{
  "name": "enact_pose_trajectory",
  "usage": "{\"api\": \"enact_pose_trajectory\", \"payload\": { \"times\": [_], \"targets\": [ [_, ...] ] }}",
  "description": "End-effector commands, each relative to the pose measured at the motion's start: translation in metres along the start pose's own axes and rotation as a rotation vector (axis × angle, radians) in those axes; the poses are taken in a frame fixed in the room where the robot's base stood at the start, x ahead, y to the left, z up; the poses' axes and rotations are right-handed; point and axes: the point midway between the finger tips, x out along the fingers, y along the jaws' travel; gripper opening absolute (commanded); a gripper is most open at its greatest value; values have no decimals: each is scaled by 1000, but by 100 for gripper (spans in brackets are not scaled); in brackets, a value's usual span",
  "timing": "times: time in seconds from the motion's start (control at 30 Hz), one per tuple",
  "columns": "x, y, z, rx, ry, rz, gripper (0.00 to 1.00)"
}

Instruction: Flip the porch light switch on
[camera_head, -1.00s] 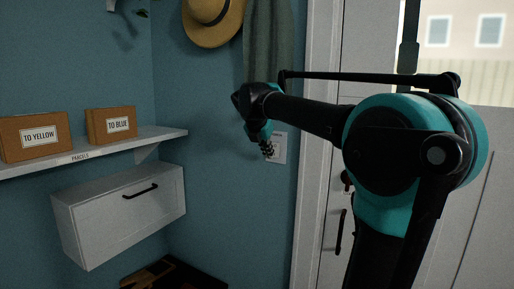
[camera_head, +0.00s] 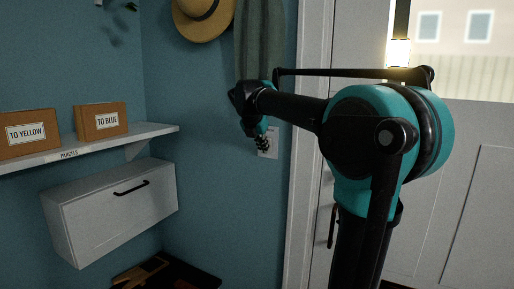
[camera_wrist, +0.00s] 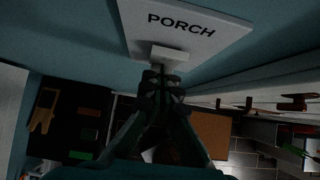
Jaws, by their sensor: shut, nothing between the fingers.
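The white porch switch plate (camera_head: 271,147) is on the blue wall beside the door frame, partly hidden by my gripper. In the wrist view the plate (camera_wrist: 205,35) reads "PORCH", and its white switch lever (camera_wrist: 169,57) sticks out from it. My gripper (camera_head: 263,143) is shut and empty, its fingertips right at the switch. In the wrist view the closed fingertips (camera_wrist: 161,78) are right by the lever; I cannot tell whether they touch it. The porch lamp (camera_head: 398,52) outside the door's window glows warm yellow.
On the left a white shelf (camera_head: 105,142) carries two parcel boxes above a white cabinet (camera_head: 115,205). A straw hat (camera_head: 204,18) and a grey-green cloth (camera_head: 259,45) hang above the switch. The white door (camera_head: 460,190) is on the right.

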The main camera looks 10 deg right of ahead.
Motion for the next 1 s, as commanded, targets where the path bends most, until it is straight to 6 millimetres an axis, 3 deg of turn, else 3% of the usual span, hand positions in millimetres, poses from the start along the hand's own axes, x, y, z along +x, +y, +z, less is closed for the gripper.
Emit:
{"api": "enact_pose_trajectory", "payload": {
  "times": [0.5,0.83,1.0],
  "targets": [
    [-12,0,10,0,-1,0,0],
    [-14,1,9,0,-1,0,0],
    [-24,6,2,1,-2,0,0]
  ]
}}
